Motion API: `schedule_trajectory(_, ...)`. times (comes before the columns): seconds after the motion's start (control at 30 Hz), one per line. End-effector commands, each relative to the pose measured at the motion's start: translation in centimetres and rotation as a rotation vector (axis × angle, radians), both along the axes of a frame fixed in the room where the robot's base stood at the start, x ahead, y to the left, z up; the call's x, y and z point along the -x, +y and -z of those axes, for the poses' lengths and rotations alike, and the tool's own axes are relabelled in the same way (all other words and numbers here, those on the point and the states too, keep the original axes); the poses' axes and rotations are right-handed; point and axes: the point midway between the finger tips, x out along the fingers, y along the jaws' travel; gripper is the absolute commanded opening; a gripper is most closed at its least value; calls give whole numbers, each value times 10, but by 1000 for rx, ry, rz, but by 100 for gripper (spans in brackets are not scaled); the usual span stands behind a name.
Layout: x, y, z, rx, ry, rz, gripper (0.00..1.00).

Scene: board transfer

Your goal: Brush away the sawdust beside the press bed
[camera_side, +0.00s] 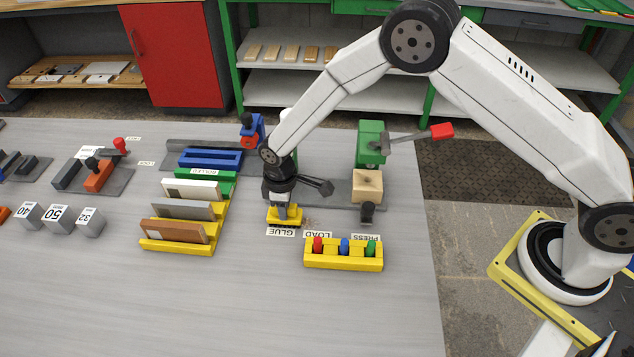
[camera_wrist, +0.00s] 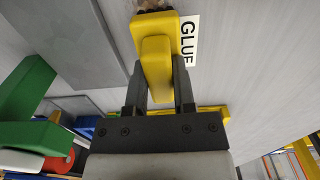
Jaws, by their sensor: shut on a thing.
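My gripper (camera_side: 284,208) is shut on a yellow brush (camera_side: 286,219), low over the table at the front left of the press bed. In the wrist view my gripper (camera_wrist: 160,95) has a finger on each side of the brush (camera_wrist: 157,62). Brown sawdust (camera_side: 311,222) lies just right of the brush, in front of the bed; brown matter, sawdust or bristles, shows at the top of the wrist view. The press bed (camera_side: 335,188) is a grey plate bearing a green press (camera_side: 370,143) with a red-tipped lever. I cannot tell whether the bristles touch the table.
A wooden block (camera_side: 367,186) sits on the bed's right end. A yellow rack (camera_side: 343,262) with red, blue and green pieces stands in front, behind it GLUE, LOAD and PRESS labels. Slotted racks (camera_side: 180,245) stand to the left. The front table is clear.

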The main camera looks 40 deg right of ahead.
Motion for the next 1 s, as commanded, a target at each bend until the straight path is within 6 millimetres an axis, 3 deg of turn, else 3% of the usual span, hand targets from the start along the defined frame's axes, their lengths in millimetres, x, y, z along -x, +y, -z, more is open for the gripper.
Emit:
schedule_trajectory(0.9,57,-57,1,2,5,2,0)
schedule_trajectory(0.97,56,-56,-2,1,3,1,0)
schedule_trajectory(1.0,55,-55,-13,-1,-2,1,0)
